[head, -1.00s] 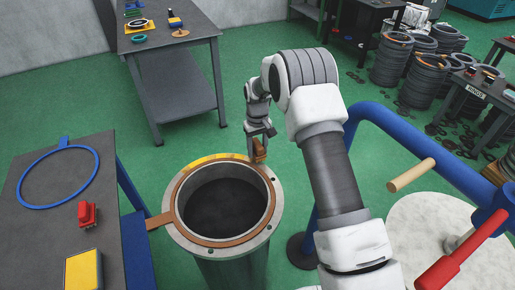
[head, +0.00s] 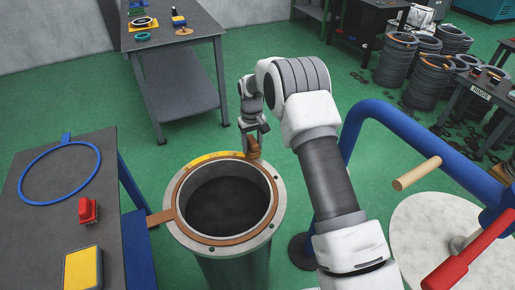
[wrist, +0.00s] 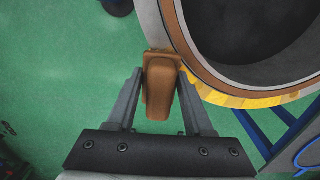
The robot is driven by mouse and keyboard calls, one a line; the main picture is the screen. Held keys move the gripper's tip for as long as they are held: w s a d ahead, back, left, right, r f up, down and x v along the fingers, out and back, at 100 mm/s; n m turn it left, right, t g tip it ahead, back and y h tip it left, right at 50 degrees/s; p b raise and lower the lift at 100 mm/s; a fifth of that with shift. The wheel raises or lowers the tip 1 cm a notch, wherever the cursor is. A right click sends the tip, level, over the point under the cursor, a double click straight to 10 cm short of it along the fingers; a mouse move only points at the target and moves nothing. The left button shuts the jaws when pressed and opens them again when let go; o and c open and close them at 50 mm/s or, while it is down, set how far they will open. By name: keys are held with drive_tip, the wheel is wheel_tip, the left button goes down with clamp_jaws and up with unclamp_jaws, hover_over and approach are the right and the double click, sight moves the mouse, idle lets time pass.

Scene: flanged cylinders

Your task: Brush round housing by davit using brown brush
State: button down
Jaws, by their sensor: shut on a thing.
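The round housing (head: 230,268) is an upright grey cylinder with an open dark top and a bolt-holed flange. A brown ring with a tab on its left (head: 160,217) lies on the flange, and its far left part is yellow (head: 212,157). My gripper (wrist: 160,76) is shut on the brown brush (wrist: 160,85). In the head view the brush (head: 253,147) is at the far right rim of the housing. In the wrist view its tip meets the ring beside the yellow stretch; exact contact is hard to tell. The blue davit (head: 400,125) stands at the right.
The left table (head: 42,222) carries a blue ring (head: 22,187), a red block (head: 87,210) and a yellow block (head: 84,268). A back table (head: 180,45) holds small parts. The davit's wooden handle (head: 417,174) and red handle (head: 465,255) stick out at right. Stacked rings (head: 398,60) stand behind.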

sight(260, 150)
drive_tip(key=shift+a+b, duration=1.05)
drive_tip(key=shift+a, duration=7.15)
drive_tip(key=shift+w+d+f+b, duration=0.15)
drive_tip(key=shift+d+b, duration=0.2)
drive_tip(key=shift+d, duration=3.3)
drive_tip(key=shift+w+d+b, duration=0.1)
drive_tip(key=shift+d+b, duration=0.25)
drive_tip(key=shift+d, duration=3.25)
drive_tip(key=shift+s+d, duration=0.25)
drive_tip(key=shift+d, duration=0.4)
drive_tip(key=shift+s+d, duration=0.2)
drive_tip(key=shift+d, duration=0.4)
drive_tip(key=shift+s+d+b, duration=0.2)
drive_tip(key=shift+s+d, duration=0.1)
drive_tip(key=shift+d, duration=0.25)
drive_tip(key=shift+s+d+b, duration=0.15)
drive_tip(key=shift+s+d, duration=0.15)
drive_tip(key=shift+d, duration=0.2)
drive_tip(key=shift+r+p, duration=1.85)
drive_tip(key=shift+r, duration=1.25)
